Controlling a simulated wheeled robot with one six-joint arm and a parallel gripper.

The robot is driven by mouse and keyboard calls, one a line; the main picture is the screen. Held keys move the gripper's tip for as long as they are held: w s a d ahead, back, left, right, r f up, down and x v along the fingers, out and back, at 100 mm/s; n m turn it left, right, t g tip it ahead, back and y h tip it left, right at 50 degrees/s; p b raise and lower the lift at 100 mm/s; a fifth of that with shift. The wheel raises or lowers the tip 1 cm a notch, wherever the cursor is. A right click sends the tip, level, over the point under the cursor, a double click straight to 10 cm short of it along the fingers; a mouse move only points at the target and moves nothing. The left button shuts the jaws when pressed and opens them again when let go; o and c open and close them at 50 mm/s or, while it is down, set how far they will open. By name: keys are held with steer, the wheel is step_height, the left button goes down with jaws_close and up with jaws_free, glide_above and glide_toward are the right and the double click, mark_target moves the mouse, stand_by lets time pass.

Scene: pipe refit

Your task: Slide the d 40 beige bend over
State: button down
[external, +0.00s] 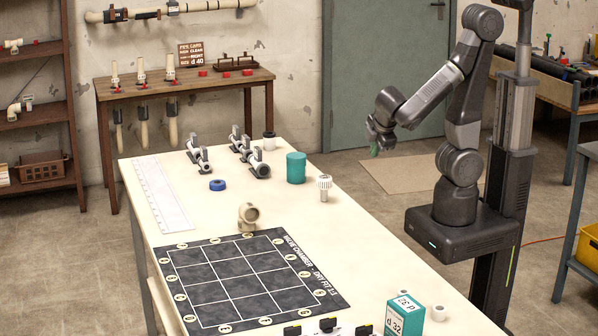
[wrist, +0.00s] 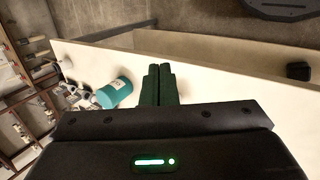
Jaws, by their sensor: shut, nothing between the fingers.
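The beige bend (external: 249,215) stands on the white table at the far edge of the dark grid mat (external: 240,280), with a round opening showing. My gripper (external: 374,150) is raised in the air past the right side of the table, well away from the bend. In the wrist view my gripper (wrist: 158,72) has its two dark green fingers together with nothing between them. The bend cannot be made out in the wrist view.
A teal cylinder (external: 296,167) and a white ribbed fitting (external: 324,188) stand on the table beyond the bend. A blue ring (external: 217,185) and grey-white valve fittings (external: 198,155) lie further back. A teal d 32 box (external: 405,315) stands at the near right.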

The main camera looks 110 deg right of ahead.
steer(key=w+d+r+n+t+h+b, duration=0.1)
steer(key=w+d+t+h+b, duration=0.2)
steer(key=w, duration=0.7)
steer(key=w+d+r+n+t+h+b, duration=0.15)
steer(key=w+d+h, duration=0.35)
steer(key=w, duration=0.5)
steer(key=w+f+n+t+y+b, duration=0.1)
steer(key=w+f+n+t+b, duration=0.25)
steer(key=w, duration=0.65)
steer(key=w+f+n+t+b, duration=0.25)
steer(key=w+f+t, duration=0.2)
steer(key=w, duration=0.55)
steer(key=p, duration=0.3)
glide_above(250, 217)
steer(key=w+a+v, duration=0.1)
steer(key=v, duration=0.4)
steer(key=shift+t, duration=0.45)
steer(key=f, duration=0.5)
steer(key=shift+s+d+f, duration=0.1)
steer(key=shift+s+d, duration=0.15)
steer(key=shift+d, duration=0.6)
